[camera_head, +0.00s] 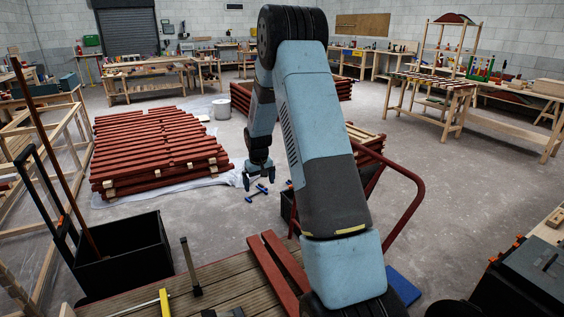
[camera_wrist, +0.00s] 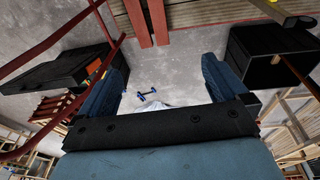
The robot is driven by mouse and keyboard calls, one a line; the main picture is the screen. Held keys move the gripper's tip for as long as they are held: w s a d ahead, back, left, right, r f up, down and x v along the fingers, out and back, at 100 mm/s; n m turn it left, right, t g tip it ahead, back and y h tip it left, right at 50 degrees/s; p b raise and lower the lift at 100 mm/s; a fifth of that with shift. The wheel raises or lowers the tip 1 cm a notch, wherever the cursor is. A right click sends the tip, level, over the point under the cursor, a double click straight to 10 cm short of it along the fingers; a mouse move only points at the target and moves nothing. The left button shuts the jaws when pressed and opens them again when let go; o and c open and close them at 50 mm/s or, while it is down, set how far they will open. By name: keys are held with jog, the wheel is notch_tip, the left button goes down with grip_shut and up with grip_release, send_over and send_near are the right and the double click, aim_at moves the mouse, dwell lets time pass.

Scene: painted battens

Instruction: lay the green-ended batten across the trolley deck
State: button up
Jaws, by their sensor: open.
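My gripper (camera_head: 259,180) hangs from the arm over the floor, past the trolley's far side. It is open, and the wrist view shows nothing between its fingers (camera_wrist: 163,66). The slatted trolley deck (camera_head: 222,284) is at the bottom of the head view, partly hidden by my arm. Two red battens (camera_head: 272,276) lie side by side on it; they also show at the top of the wrist view (camera_wrist: 146,22). A large stack of red battens (camera_head: 155,150) lies on the floor at left. I cannot make out a green end on any batten.
A black bin (camera_head: 122,257) stands left of the deck. The trolley's red tube handle (camera_head: 408,178) rises right of my arm. A blue tool (camera_head: 257,193) lies on the floor below the gripper. Workbenches line the back; the floor at centre right is clear.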

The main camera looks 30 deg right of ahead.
jog(key=s+a+r+t, duration=0.1)
jog(key=s+a+r, duration=0.2)
jog(key=s+r, duration=0.8)
jog(key=s+a+r+t, duration=0.1)
jog(key=s+a+r, duration=0.45)
jog(key=r, duration=0.95)
jog(key=s+a+r, duration=0.2)
jog(key=s, duration=1.1)
jog(key=s+a+r+t, duration=0.1)
jog(key=s+r, duration=0.2)
jog(key=s, duration=1)
jog(key=shift+a+r+t+y, duration=0.3)
jog(key=shift+a, duration=0.05)
